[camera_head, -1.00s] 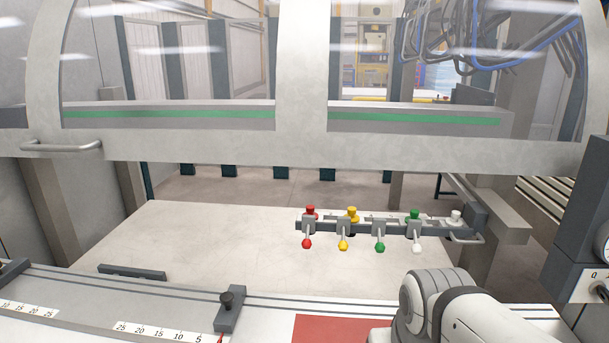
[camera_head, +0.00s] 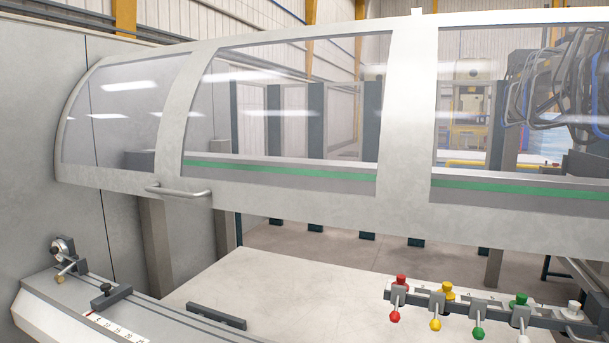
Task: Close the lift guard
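The lift guard (camera_head: 300,209) is a pale grey curved frame with clear window panels. It is raised, with an open gap between its lower edge and the white table below. A grey bar handle (camera_head: 179,191) is fixed on its lower rail, left of centre. My gripper is not in view.
A bar with red, yellow, green and white levers (camera_head: 480,308) stands on the white table (camera_head: 250,285) at the lower right. A grey front ledge with a ruler scale (camera_head: 120,328) and dark stops runs along the lower left. A grey wall (camera_head: 30,130) stands at the far left.

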